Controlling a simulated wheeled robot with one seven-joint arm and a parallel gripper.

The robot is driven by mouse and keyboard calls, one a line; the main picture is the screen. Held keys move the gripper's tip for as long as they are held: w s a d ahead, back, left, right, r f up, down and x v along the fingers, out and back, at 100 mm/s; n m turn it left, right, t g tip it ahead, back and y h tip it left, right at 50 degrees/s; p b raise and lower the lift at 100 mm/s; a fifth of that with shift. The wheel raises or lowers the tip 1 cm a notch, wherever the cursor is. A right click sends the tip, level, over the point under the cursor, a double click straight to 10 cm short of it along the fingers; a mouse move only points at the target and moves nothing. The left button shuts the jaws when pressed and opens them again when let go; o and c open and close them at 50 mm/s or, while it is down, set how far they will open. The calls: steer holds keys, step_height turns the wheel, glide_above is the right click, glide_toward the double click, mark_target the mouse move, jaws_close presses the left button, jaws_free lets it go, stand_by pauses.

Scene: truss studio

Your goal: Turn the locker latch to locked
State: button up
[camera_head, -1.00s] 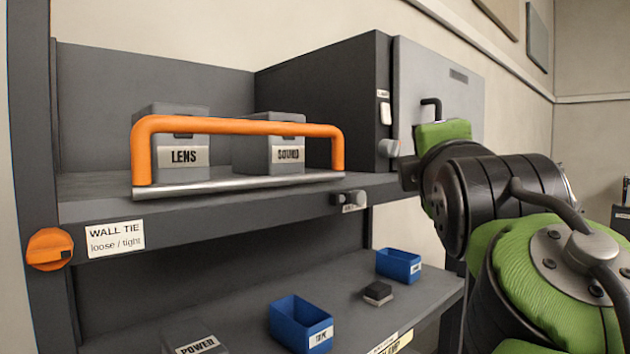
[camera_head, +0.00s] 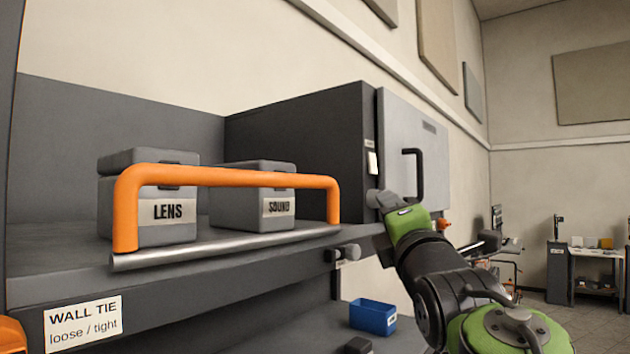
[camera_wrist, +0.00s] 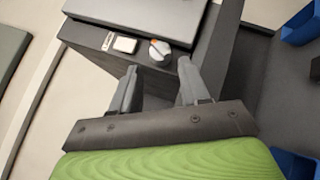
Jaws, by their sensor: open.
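The dark grey locker (camera_head: 300,135) stands at the right end of the shelf, with its light grey door (camera_head: 410,140) and black handle (camera_head: 417,172) on the right side. In the wrist view the round latch knob (camera_wrist: 160,53), light grey with an orange mark, sits on the locker's dark side beside a white label (camera_wrist: 124,44). My gripper (camera_wrist: 158,80) is open and empty, with its fingers spread below the knob in that view. I cannot tell whether they touch it. In the head view my gripper (camera_head: 380,203) is at the locker's lower front edge and hides the knob.
An orange rail (camera_head: 230,177) runs along the shelf's front, before the LENS case (camera_head: 150,200) and the SOUND case (camera_head: 255,195). A small knob (camera_head: 343,253) juts from the shelf edge. A blue bin (camera_head: 373,317) sits on the lower shelf.

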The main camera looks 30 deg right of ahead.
steer(key=p+x, duration=0.3)
steer(key=x, duration=0.2)
steer(key=shift+w+d+r, duration=0.1)
steer(key=shift+w+d, duration=0.05)
steer(key=shift+c, duration=0.3)
steer(key=c, duration=0.7)
